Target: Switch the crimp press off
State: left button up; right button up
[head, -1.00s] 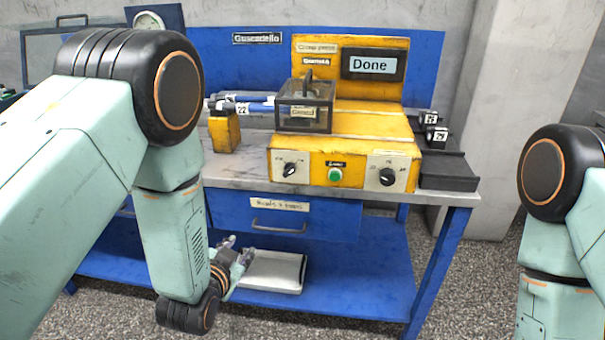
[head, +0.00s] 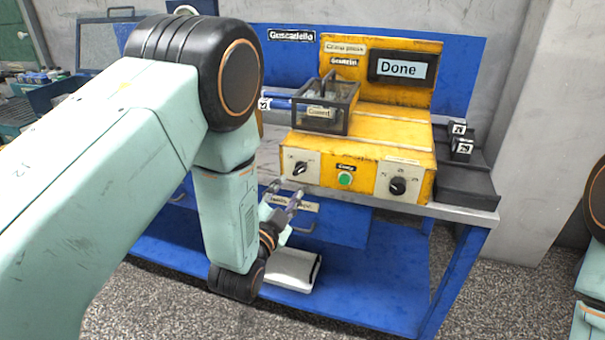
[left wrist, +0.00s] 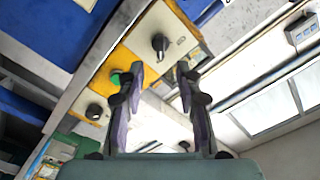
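The yellow crimp press (head: 415,140) stands on the bench, its display (head: 402,68) reading "Done". Its front has a left black knob (head: 300,168) on a pale plate, a green button (head: 345,179) and a right black knob (head: 398,186). The knob markings are too small to read. My left gripper (head: 283,191) is in front of and just below the left knob, apart from the panel. In the left wrist view its fingers (left wrist: 160,72) are spread and empty, with a knob (left wrist: 159,42) and the green button (left wrist: 115,78) beyond them. My right gripper is out of view.
A clear-sided box (head: 326,106) sits on the press. Black blocks with numbered tags (head: 461,147) stand to its right. A drawer (head: 345,228) lies below the worktop, and a white tray (head: 292,270) rests on the lower shelf.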

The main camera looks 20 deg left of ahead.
aim_at(297, 173)
pick_arm(q)
jog(key=shift+w+a+f+b, duration=0.1)
jog(key=shift+w+b, duration=0.25)
jog(key=shift+w, duration=1.65)
jog(key=shift+w+f+b, duration=0.1)
jog(key=shift+w+b, duration=0.25)
jog(key=shift+w, duration=1.6)
jog(key=shift+r, duration=0.1)
jog(key=shift+c, duration=0.3)
jog(key=shift+c, duration=0.6)
grip_shut()
